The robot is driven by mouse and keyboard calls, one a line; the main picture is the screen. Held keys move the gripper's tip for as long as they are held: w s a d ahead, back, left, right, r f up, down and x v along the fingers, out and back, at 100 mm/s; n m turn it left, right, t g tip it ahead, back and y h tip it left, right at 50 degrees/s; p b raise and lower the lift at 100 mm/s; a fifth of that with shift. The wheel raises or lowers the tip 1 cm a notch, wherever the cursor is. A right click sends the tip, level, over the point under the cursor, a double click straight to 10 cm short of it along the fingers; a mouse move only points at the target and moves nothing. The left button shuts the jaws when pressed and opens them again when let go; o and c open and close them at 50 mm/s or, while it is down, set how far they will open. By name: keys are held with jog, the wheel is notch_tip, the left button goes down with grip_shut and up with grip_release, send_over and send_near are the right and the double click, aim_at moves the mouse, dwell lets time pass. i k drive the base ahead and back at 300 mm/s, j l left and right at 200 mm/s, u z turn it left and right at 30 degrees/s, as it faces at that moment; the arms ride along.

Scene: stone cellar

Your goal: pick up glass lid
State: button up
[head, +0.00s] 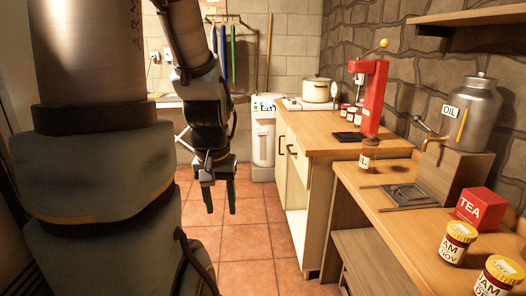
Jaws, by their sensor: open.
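My gripper (220,207) hangs in the left middle of the head view, fingers pointing down and apart, with nothing between them. It is in the air over the tiled floor, left of the cabinets and clear of the counters. I cannot make out a glass lid for certain. A pale pot (317,92) stands on the hob at the back with a cover on top; whether that cover is glass I cannot tell. My arm hides part of the left side.
The wooden counter (330,142) holds a red press (371,97) and jars. The lower front worktop (392,226) holds a dark metal plate, an oil can (470,112), a red tea box (480,209) and jam jars (456,242). The tiled floor (247,242) is free.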

aim_at(317, 78)
jog(key=i, duration=1.95)
jog(key=i+z, duration=0.1)
jog(key=i, duration=0.55)
jog(key=i+j, duration=0.1)
jog(key=i, duration=0.55)
jog(key=i+j+z, duration=0.15)
jog(key=i, duration=0.45)
